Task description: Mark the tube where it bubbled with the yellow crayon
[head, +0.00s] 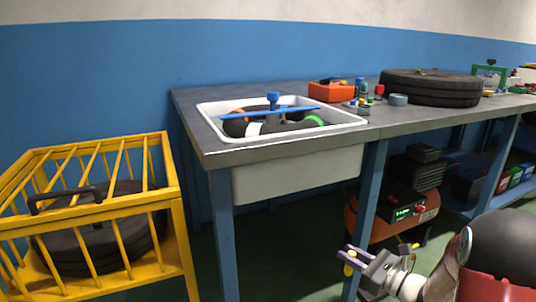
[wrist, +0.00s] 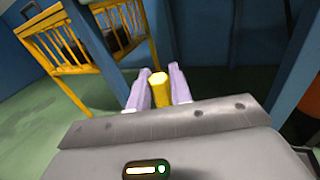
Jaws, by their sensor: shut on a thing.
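My gripper (head: 352,257) is low in front of the workbench, below the worktop. It is shut on the yellow crayon (wrist: 159,92), which stands between the two pale purple fingers in the wrist view; a bit of the crayon (head: 348,270) also shows in the head view. A black tube (head: 236,128) lies in the white sink (head: 287,151), partly hidden by the sink's rim and a blue bar (head: 292,112) across it. White, green and orange patches show at the tube; I cannot tell which marks bubbling.
The workbench (head: 420,118) carries an orange box (head: 332,92), small items and a large black tyre (head: 430,87). A yellow cage (head: 115,208) with a tyre stands at left. A compressor (head: 407,200) sits under the bench. Blue bench legs (head: 223,235) stand near the gripper.

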